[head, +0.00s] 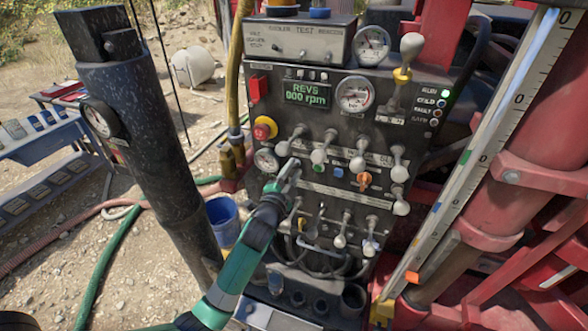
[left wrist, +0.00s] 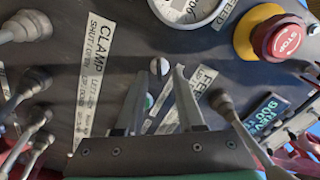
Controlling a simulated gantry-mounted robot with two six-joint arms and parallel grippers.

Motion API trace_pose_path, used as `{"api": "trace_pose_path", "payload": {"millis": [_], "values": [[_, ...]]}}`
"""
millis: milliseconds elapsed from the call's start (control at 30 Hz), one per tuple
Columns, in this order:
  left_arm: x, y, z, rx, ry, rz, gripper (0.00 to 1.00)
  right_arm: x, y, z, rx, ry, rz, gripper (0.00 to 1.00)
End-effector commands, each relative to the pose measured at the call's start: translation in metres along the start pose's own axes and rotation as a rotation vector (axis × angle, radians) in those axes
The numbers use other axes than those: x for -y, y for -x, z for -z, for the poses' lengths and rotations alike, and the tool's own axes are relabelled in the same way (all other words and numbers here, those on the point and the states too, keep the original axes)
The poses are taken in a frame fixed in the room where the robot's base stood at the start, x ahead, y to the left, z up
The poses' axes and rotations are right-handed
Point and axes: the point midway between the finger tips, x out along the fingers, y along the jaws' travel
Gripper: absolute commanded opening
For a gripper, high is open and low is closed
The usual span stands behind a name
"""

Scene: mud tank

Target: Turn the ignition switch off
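The dark control panel (head: 335,122) stands in the middle of the head view, with levers, gauges and switches. My left gripper (head: 290,168) is close in front of its left part, below and right of the red stop button (head: 264,128). In the left wrist view its fingers (left wrist: 160,72) are apart with nothing held. An orange switch (head: 364,180) sits farther right. My right gripper is not in view.
White-knobbed levers (head: 322,150) surround my left gripper. A small gauge (head: 266,160) is just left of it. The display (head: 306,93) seems to read 900 rpm. A green light (head: 445,93) is lit. A black post (head: 140,140) stands left.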

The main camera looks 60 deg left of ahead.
Motion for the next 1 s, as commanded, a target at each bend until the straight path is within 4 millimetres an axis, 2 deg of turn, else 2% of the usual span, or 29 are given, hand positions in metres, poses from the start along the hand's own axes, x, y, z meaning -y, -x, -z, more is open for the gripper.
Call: {"api": "trace_pose_path", "payload": {"millis": [100,333,533,1000], "values": [[0.0003,-0.006,0.0,0.0,0.0,0.001,0.38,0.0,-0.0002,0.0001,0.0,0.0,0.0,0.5],[0.0001,-0.0062,-0.0001,0.0,0.0,0.0,0.36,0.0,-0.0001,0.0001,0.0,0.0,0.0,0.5],[0.0001,-0.006,0.0,0.0,0.0,0.0,0.0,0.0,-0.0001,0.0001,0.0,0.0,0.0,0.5],[-0.0001,-0.0058,-0.0002,0.0,0.01,0.0,0.0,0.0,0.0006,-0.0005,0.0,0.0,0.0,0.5]]}}
